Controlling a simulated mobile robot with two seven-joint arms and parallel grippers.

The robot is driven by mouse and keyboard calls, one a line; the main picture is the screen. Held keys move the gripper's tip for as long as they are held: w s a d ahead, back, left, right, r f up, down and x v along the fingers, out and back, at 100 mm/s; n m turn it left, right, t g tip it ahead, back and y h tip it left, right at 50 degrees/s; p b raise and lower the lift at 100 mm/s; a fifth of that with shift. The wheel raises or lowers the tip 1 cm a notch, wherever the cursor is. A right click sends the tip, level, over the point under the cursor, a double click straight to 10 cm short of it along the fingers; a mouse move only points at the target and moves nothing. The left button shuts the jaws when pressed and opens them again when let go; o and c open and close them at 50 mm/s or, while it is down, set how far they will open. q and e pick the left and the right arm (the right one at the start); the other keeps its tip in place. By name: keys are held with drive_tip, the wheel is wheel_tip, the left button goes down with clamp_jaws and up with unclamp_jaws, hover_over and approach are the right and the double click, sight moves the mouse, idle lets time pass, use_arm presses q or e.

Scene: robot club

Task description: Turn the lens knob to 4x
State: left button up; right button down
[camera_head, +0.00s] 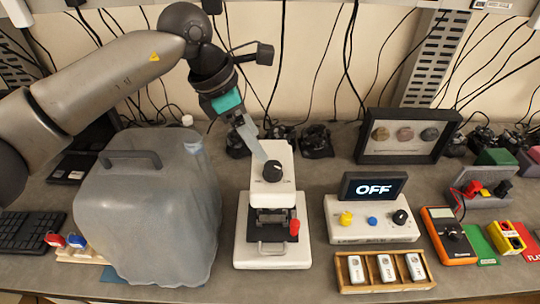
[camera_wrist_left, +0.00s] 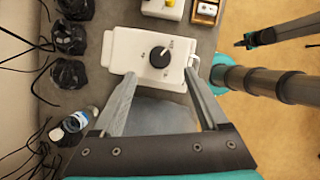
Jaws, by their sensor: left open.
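The lens knob (camera_head: 272,171) is a round black dial on top of the white microscope-like device (camera_head: 272,255) in the middle of the bench. In the left wrist view the knob (camera_wrist_left: 159,57) has a white pointer mark toward the upper right; the small labels around it are unreadable. My left gripper (camera_head: 262,156) reaches down from the upper left, just behind the knob. In the wrist view its two fingers (camera_wrist_left: 160,76) are spread, with the knob just beyond their tips and nothing between them.
A large translucent grey cover (camera_head: 150,215) with a handle stands left of the device. A white control box (camera_head: 345,233) with an OFF screen (camera_head: 374,188) and a wooden tray (camera_head: 343,283) stand right. A multimeter (camera_head: 452,237) lies farther right. Cables hang behind.

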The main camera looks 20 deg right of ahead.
sight(272, 165)
use_arm(q)
drive_tip(key=p+x, duration=0.1)
drive_tip(key=x, duration=0.6)
drive_tip(key=shift+d+f, duration=0.1)
drive_tip(key=shift+d, duration=0.05)
drive_tip(key=shift+d+f+p, duration=0.1)
drive_tip(key=shift+f+p, duration=0.2)
drive_tip(key=shift+f, duration=0.15)
use_arm(e)
drive_tip(key=shift+w+a+r, duration=0.15)
drive_tip(key=shift+w+r, duration=0.25)
drive_tip(key=shift+r, duration=0.1)
drive_tip(key=shift+w+a+r, duration=0.15)
drive_tip(key=shift+w+r, duration=0.25)
drive_tip(key=shift+r, duration=0.1)
use_arm(q)
clamp_jaws()
